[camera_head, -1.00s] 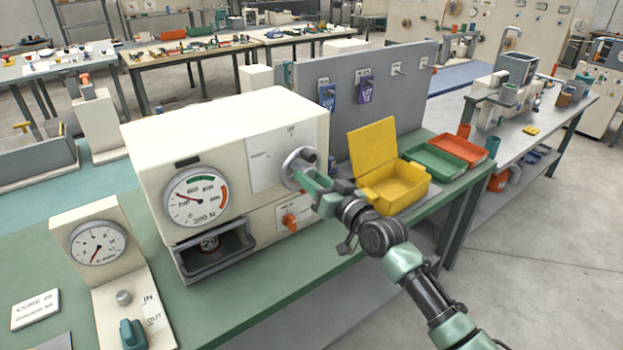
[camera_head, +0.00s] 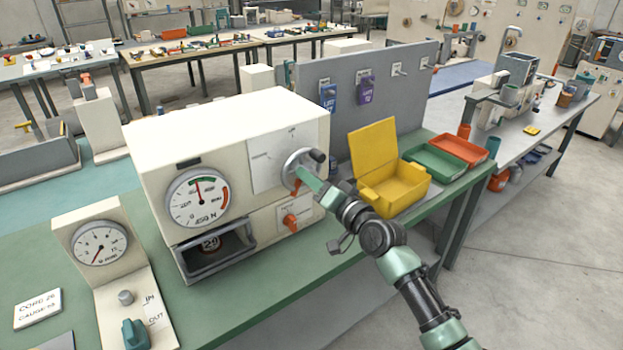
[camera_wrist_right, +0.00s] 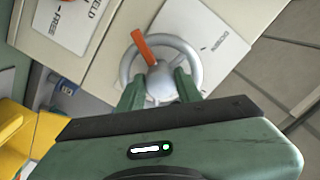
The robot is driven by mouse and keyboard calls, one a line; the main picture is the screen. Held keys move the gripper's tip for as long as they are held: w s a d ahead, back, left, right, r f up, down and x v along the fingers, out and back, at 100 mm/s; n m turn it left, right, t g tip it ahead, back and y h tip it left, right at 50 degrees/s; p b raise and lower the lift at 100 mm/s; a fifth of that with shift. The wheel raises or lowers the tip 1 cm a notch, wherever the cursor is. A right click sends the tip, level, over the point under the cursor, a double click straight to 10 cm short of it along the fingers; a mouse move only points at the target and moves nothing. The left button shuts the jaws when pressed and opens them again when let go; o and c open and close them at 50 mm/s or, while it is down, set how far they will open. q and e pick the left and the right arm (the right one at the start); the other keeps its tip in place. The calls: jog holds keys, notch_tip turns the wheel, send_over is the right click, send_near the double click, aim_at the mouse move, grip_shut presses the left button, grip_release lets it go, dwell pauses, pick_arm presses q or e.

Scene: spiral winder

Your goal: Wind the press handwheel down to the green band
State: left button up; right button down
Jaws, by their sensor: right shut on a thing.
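The press is a cream box with a round gauge (camera_head: 198,198) on its front. The gauge has a green band at the top and an orange-red band at the right. Its needle points nearly straight up, seemingly at the green band's left part; the readout looks like 450 N. The grey handwheel (camera_head: 291,165) is on the right of the press front and has a dark knob. My right gripper (camera_head: 302,176) is at the wheel. In the wrist view its fingers (camera_wrist_right: 157,90) are shut on the handwheel (camera_wrist_right: 196,62), near the hub beside an orange bar (camera_wrist_right: 144,48). My left gripper is not in view.
An orange knob (camera_head: 290,221) sits below the wheel, close to my arm. The open yellow box (camera_head: 405,192) stands right of the press, with green (camera_head: 440,164) and red (camera_head: 464,149) trays beyond. A smaller dial stand (camera_head: 98,245) is at the left.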

dwell(0.3)
jog(key=c, duration=1)
grip_release()
jog(key=shift+o, duration=0.2)
jog(key=shift+s+d, duration=0.1)
jog(key=b+v, duration=0.1)
jog(key=v, duration=0.6)
jog(key=shift+s+d, duration=0.2)
jog(key=shift+s, duration=0.05)
